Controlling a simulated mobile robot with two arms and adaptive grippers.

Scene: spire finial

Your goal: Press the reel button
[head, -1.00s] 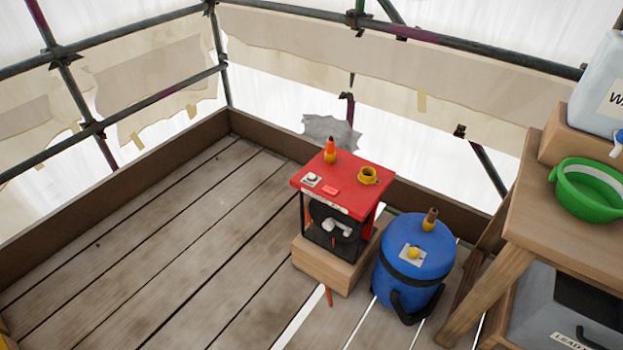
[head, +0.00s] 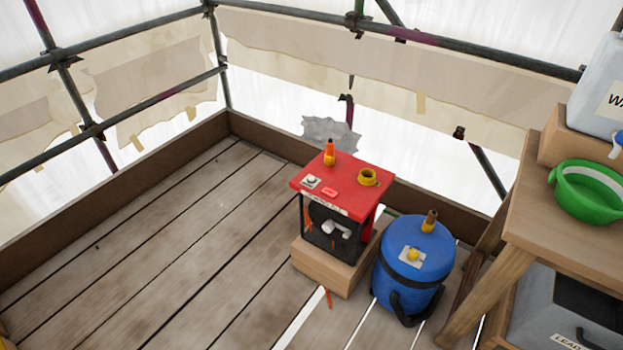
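A red-topped machine (head: 343,171) with a dark open front stands on a wooden block in the middle of the deck. On its top are a pale plate with a round white button (head: 311,181), a small red rectangular piece (head: 330,192), a yellow cup-like ring (head: 368,177) and an orange-tipped yellow fitting (head: 330,153). A blue drum (head: 417,270) beside it carries a yellow button on a pale plate (head: 413,255). No readable label tells which button is the reel button. Neither of my grippers is in view.
A wooden table (head: 530,222) with a green bowl (head: 590,190) and a pale container (head: 603,85) stands at the right. A grey case (head: 545,310) sits beneath it. Scaffold poles and sheeting enclose the deck. The planks (head: 150,240) at left are clear.

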